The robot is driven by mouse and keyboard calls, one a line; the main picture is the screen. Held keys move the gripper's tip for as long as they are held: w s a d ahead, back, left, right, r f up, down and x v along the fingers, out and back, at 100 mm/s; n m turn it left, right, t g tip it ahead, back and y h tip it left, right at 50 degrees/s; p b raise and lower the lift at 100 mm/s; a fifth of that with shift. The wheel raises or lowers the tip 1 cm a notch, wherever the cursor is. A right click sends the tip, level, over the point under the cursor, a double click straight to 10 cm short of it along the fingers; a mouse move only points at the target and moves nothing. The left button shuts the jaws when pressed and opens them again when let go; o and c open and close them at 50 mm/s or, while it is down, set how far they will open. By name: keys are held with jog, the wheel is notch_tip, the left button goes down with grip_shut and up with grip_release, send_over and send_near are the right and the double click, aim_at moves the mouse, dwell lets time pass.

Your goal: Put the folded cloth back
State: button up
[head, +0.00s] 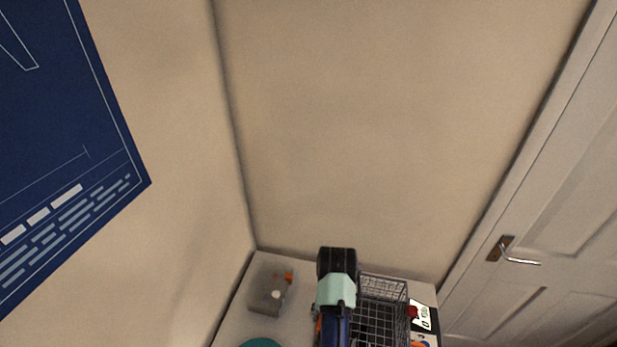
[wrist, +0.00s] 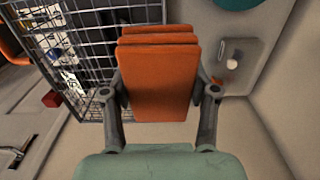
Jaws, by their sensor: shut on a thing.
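The folded cloth (wrist: 158,80) is orange and stacked in several layers. In the wrist view it sits between the two grey fingers of my gripper (wrist: 160,93), which are shut on its left and right sides. A wire basket (wrist: 75,37) is beside and behind the cloth in that view. In the head view the basket (head: 384,286) stands just right of my arm. My arm hides most of the gripper and cloth there; only a sliver of orange shows at its left edge.
A teal round thing (head: 262,343) is at the bottom edge. Cards and a red object (head: 412,311) lie right of the basket. Walls and a door (head: 560,230) enclose the table.

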jog(key=a+n+b, duration=0.2)
jog(key=a+n, duration=0.1)
jog(key=a, duration=0.3)
notch_tip(320, 180, up, 15)
jog(key=p, duration=1.5)
jog(key=shift+w, duration=0.15)
jog(key=shift+f, duration=0.1)
